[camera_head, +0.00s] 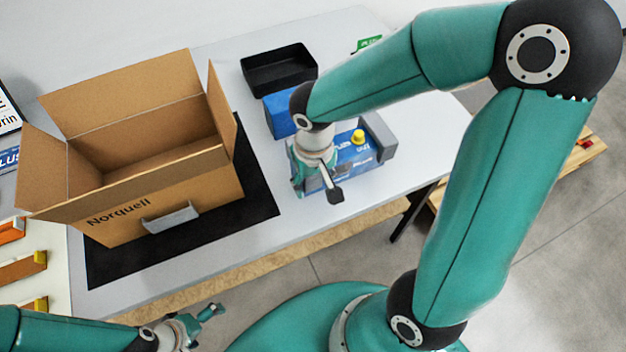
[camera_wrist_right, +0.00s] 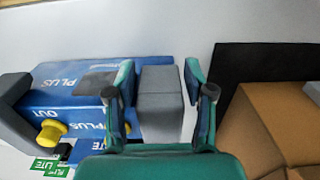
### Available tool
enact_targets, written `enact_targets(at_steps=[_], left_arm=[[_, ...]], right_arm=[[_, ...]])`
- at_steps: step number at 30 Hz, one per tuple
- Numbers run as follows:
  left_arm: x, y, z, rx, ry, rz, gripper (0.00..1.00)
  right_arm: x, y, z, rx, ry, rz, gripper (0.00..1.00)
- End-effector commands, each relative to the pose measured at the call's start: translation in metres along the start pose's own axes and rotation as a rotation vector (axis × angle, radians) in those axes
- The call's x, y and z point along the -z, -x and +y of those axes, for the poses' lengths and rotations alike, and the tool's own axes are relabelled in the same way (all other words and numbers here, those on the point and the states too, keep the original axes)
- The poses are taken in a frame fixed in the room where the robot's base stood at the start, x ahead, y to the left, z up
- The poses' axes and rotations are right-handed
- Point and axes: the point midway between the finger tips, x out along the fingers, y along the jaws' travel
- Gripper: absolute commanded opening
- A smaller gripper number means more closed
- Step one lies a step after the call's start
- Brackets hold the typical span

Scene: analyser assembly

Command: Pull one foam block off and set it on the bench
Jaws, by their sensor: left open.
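The blue analyser (camera_head: 345,160) with a yellow knob (camera_head: 357,137) lies on the white bench (camera_head: 420,130). One grey foam block (camera_head: 378,137) caps its right end. It shows at the left edge in the right wrist view (camera_wrist_right: 14,95). The other grey foam block (camera_wrist_right: 160,100) is at the analyser's opposite end; my right gripper mostly hides it in the head view. My right gripper (camera_wrist_right: 160,85) has its fingers on both sides of this block, with narrow gaps showing. My left gripper (camera_head: 208,325) is open and empty, low in front of the bench.
An open cardboard carton (camera_head: 150,195) stands on a black mat (camera_head: 255,195) left of the analyser. A black tray (camera_head: 280,70) is behind. Green cards (camera_wrist_right: 45,166) lie near the analyser. Bare bench shows to its right and along the front edge.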

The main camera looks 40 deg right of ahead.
Motion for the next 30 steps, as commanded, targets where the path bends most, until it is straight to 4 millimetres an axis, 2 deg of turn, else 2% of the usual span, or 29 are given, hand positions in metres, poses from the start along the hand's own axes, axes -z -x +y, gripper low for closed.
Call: enact_targets(at_steps=[1,6,7,13,30], left_arm=[[0.0,0.0,0.0,0.0,0.0,0.0,1.0],[0.0,0.0,0.0,0.0,0.0,0.0,1.0],[0.0,0.0,0.0,0.0,0.0,0.0,1.0],[0.0,0.0,0.0,0.0,0.0,0.0,1.0],[0.0,0.0055,0.002,0.0,0.0,0.0,1.0]], right_arm=[[0.0,0.0001,0.0,0.0,0.0,0.0,0.39],[0.0,0.0002,0.0,0.0,0.0,0.0,0.11],[0.0001,0.0003,0.0,0.0,0.0,0.0,0.39],[0.0001,0.0003,0.0,0.0,0.0,0.0,0.06],[0.0002,0.0089,-0.0003,0.0,0.001,0.0,0.06]])
